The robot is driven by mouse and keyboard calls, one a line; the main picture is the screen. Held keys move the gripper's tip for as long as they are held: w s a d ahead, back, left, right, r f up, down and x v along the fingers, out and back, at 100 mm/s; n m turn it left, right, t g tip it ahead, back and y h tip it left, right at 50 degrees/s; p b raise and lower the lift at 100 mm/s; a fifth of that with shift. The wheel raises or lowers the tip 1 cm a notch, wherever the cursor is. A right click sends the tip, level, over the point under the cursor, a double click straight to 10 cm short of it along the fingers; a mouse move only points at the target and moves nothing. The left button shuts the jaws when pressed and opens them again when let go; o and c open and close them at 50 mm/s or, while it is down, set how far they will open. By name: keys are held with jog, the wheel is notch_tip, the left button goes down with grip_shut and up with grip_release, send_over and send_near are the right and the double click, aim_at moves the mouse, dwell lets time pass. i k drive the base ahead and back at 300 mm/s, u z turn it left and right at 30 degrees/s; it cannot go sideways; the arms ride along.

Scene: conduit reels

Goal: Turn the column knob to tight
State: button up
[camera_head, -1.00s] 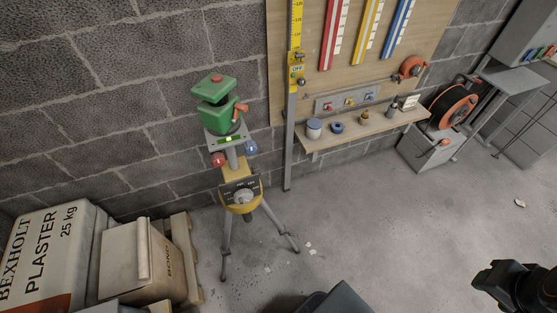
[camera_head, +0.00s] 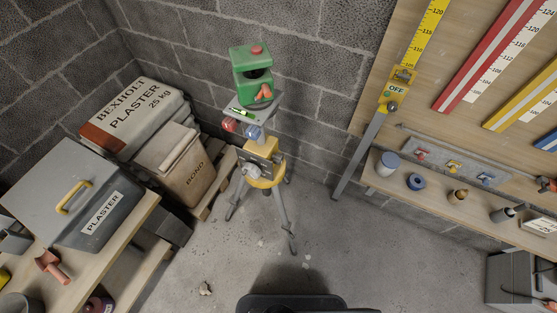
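A tripod (camera_head: 289,225) stands on the floor near the wall corner. Its yellow column head (camera_head: 263,180) carries a pale grey knob (camera_head: 253,172) on a dark dial plate (camera_head: 262,160), facing left and toward me. The dial's marks are too small to read. Above it are a red knob (camera_head: 230,125), a blue knob (camera_head: 254,133), a small plate with a green level vial (camera_head: 243,112), and a green device (camera_head: 252,86) with an orange lever. My gripper is not in view, so nothing shows touching the knob.
A workbench (camera_head: 139,215) with a grey plaster bin (camera_head: 75,195) stands at left. Plaster bags (camera_head: 135,115) and a bond bag (camera_head: 180,170) sit on a pallet behind it. A shelf (camera_head: 400,190) runs along the right wall. Floor right of the tripod is clear.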

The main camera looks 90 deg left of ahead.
aim_at(277, 158)
jog(key=u, duration=2.6)
jog(key=k, duration=1.3)
jog(key=u, duration=0.1)
jog(key=i, duration=0.6)
jog(key=u, duration=0.75)
jog(key=i, duration=1)
jog(key=z, duration=0.3)
